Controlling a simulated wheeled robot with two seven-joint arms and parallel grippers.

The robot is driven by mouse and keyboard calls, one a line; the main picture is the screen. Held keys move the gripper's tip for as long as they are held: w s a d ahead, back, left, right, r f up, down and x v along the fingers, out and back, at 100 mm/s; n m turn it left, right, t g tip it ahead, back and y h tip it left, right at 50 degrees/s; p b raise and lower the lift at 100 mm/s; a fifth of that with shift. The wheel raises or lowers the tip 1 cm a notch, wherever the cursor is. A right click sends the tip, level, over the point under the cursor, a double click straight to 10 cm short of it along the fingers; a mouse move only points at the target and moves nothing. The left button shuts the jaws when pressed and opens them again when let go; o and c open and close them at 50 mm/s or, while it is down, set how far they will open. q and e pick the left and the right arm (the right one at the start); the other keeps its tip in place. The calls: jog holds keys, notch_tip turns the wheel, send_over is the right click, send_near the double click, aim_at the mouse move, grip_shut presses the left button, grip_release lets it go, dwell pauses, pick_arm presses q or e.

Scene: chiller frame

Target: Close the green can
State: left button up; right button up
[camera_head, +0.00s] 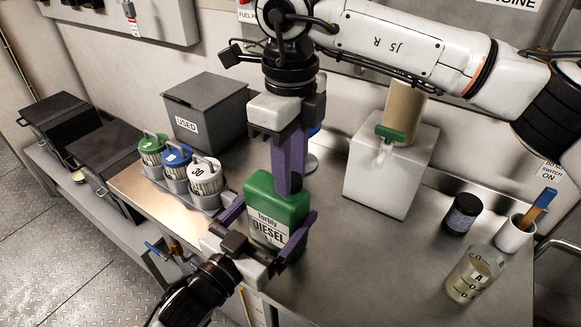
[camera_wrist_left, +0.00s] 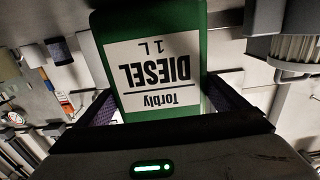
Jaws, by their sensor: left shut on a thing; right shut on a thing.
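The green can (camera_head: 262,200), labelled "Torbly DIESEL 1 L", stands upright on the metal bench. It also shows upside down in the left wrist view (camera_wrist_left: 150,18). My left gripper (camera_head: 271,228) is shut around the can's sides, its purple fingers on either side of the body. My right gripper (camera_head: 289,183) points straight down over the can's top, its purple fingers close together on a dark cap (camera_head: 297,184). The fingers hide most of the cap and the can's mouth, so I cannot tell how the cap sits.
A grey tray (camera_head: 184,190) with several lidded filter jars stands left of the can, before a grey "USED" box (camera_head: 205,112). A white dispenser block (camera_head: 388,178) stands right. A dark jar (camera_head: 462,214), a white cup (camera_head: 514,234) and a beaker (camera_head: 474,274) stand far right.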

jog(key=m, duration=0.6)
jog(key=shift+m, duration=0.4)
jog(key=m, duration=1.2)
jog(key=shift+d+m, duration=0.1)
jog(key=shift+m, duration=0.3)
jog(key=m, duration=1.1)
jog(key=shift+m, duration=0.3)
jog(key=o, duration=1)
